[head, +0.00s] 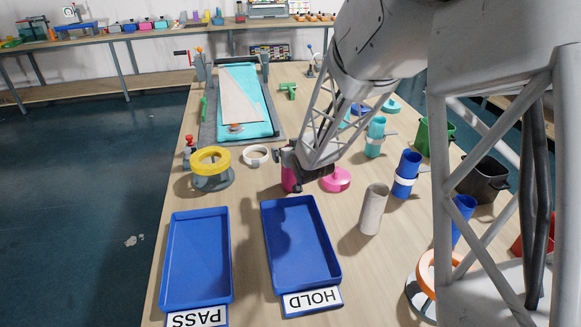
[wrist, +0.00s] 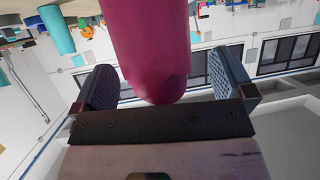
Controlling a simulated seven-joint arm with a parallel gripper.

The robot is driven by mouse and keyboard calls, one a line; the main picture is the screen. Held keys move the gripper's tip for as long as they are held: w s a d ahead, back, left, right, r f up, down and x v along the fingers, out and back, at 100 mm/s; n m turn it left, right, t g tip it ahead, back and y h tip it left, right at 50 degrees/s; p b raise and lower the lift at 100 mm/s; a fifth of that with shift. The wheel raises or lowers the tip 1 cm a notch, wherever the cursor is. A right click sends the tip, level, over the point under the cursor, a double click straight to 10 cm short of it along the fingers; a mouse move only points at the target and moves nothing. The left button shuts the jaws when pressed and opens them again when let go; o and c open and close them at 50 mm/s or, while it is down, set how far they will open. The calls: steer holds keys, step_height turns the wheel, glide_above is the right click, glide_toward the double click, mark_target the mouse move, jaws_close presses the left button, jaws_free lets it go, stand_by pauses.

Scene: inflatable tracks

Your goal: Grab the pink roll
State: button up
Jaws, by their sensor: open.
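The pink roll (head: 289,177) stands on the wooden table just beyond the blue HOLD tray. It is partly hidden behind my gripper in the head view. In the wrist view the pink roll (wrist: 151,45) reaches down between my two fingers. My gripper (wrist: 170,85) is open, with one grey padded finger on each side of the roll and a visible gap on both sides. In the head view my gripper (head: 297,165) is low at the roll, its fingers partly hidden.
The blue HOLD tray (head: 333,268) and blue PASS tray (head: 168,290) lie in front, both empty. A pink round piece (head: 337,180) and a beige tube (head: 373,209) stand close on the right. A white ring (head: 256,156) and yellow ring (head: 211,155) are left.

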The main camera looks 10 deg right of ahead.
steer(key=c, duration=1.4)
steer(key=shift+c, duration=0.2)
steer(key=shift+r, duration=0.15)
steer(key=shift+r, duration=0.75)
step_height(320, 180, up, 2)
steer(key=shift+r, duration=0.1)
steer(key=s+r, duration=0.1)
steer(key=s, duration=1.5)
steer(key=shift+d, duration=0.2)
